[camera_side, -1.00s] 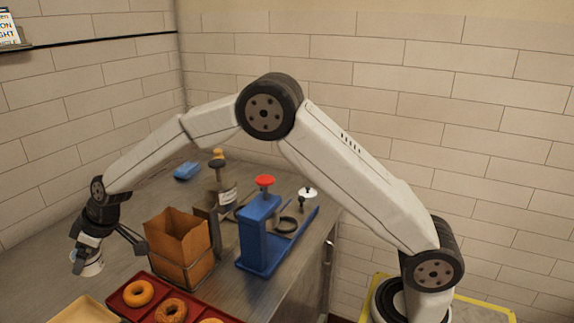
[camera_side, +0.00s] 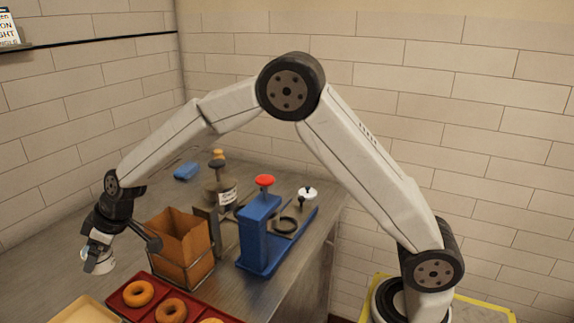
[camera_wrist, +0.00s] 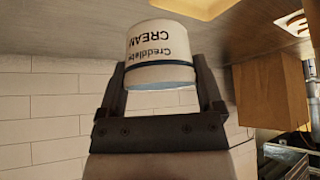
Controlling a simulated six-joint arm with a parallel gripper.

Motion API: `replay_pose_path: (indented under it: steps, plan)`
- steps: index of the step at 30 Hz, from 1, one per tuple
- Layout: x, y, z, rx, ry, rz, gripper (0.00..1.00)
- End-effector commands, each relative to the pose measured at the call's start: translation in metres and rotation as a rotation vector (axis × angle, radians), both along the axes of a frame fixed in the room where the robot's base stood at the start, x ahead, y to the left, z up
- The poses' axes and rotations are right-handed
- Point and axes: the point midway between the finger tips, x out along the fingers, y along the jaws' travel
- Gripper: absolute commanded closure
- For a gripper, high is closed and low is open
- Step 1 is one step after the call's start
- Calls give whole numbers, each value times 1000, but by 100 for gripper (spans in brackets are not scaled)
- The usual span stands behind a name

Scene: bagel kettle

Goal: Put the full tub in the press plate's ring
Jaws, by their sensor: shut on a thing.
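The tub (camera_wrist: 160,58) is white with dark "CREAM" lettering and a dark blue-green band; it appears upside down in the wrist view. My gripper (camera_wrist: 165,85) is shut on it, one finger on each side. In the side view my gripper (camera_side: 97,252) holds the tub (camera_side: 99,262) at the far left, apart from the press. The tub's contents are hidden.
A red tray (camera_side: 155,309) with several bagels is in front.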

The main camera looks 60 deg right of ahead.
Motion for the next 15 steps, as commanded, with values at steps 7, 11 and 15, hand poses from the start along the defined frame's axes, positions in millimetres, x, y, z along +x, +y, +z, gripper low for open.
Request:
replay_pose_path:
  steps: [7,11,15]
  plan:
    - [0,0,4,1,-2,0,88]
    - [1,0,17,1,-5,1,88]
    - [1,0,43,2,-6,1,88]
